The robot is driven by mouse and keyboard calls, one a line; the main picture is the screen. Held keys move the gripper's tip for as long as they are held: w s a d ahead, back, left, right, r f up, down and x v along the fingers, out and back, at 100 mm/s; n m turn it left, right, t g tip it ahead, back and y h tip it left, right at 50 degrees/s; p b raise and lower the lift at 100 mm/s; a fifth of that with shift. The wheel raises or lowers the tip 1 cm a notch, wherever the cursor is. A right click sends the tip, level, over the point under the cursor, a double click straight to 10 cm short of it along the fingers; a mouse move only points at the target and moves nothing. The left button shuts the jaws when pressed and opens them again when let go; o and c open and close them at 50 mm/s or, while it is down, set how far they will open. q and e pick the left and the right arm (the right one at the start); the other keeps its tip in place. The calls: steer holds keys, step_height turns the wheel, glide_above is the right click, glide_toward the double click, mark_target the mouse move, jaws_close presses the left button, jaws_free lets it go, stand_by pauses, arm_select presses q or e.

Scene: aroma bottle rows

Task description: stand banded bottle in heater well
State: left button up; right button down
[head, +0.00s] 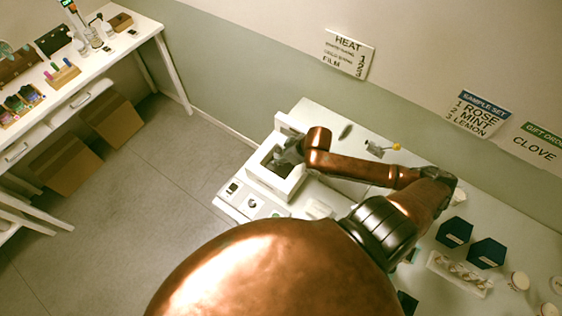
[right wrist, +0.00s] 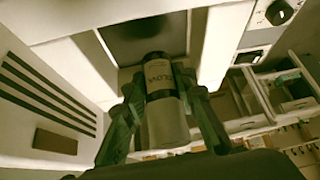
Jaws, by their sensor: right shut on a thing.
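The heater is a white box (head: 283,189) with a square dark well, standing on the white bench. My right gripper (head: 286,157) is over the well in the head view. In the right wrist view its two green-grey fingers (right wrist: 160,92) are shut on a pale bottle (right wrist: 167,122) with a dark band and a label that seems to read CLOVE. The bottle's far end is at the dark well opening (right wrist: 125,47); I cannot tell how deep it sits. The bottle is hard to make out in the head view. My left gripper is not in view.
A control panel (head: 250,203) with knobs is at the heater's front. Dark blue hexagonal boxes (head: 455,232) and a white tray (head: 460,272) stand at the right of the bench. A wall sign (head: 348,53) reads HEAT. Another table (head: 100,62) stands at far left.

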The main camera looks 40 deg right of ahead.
steer(key=shift+d+f, duration=0.2)
steer(key=shift+f, duration=0.8)
steer(key=shift+d+f, duration=0.2)
steer(key=shift+f, duration=0.8)
steer(key=c, duration=1.6)
jaws_free()
steer(key=p+v, duration=0.1)
steer(key=v, duration=1.1)
